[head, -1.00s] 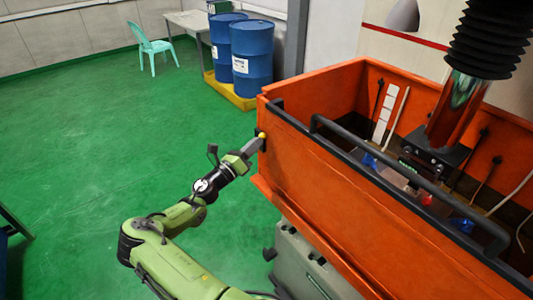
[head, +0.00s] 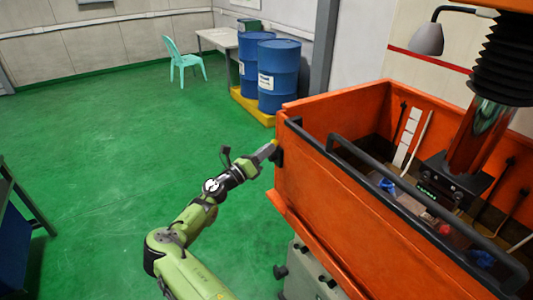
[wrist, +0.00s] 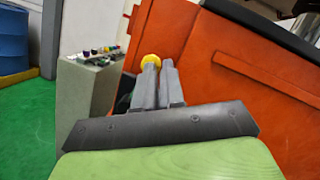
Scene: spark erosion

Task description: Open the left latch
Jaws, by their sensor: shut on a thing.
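The left latch shows as a dark bracket (head: 278,158) at the left edge of the orange tank's front wall (head: 325,195), with a yellow knob (head: 274,142). My gripper (head: 268,149) reaches it from the left and is shut on the latch at the knob. In the wrist view, my two grey fingers (wrist: 159,68) are close together, with the yellow knob (wrist: 150,61) at the left fingertip. The fingers hide most of the latch there. The tank wall (wrist: 225,70) rises just right of the fingers.
A black rail (head: 420,215) runs along the tank's top front edge. A grey cabinet (head: 305,272) stands below the tank. Blue drums (head: 279,75) stand on a yellow pallet behind. Green floor (head: 110,140) to the left is clear.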

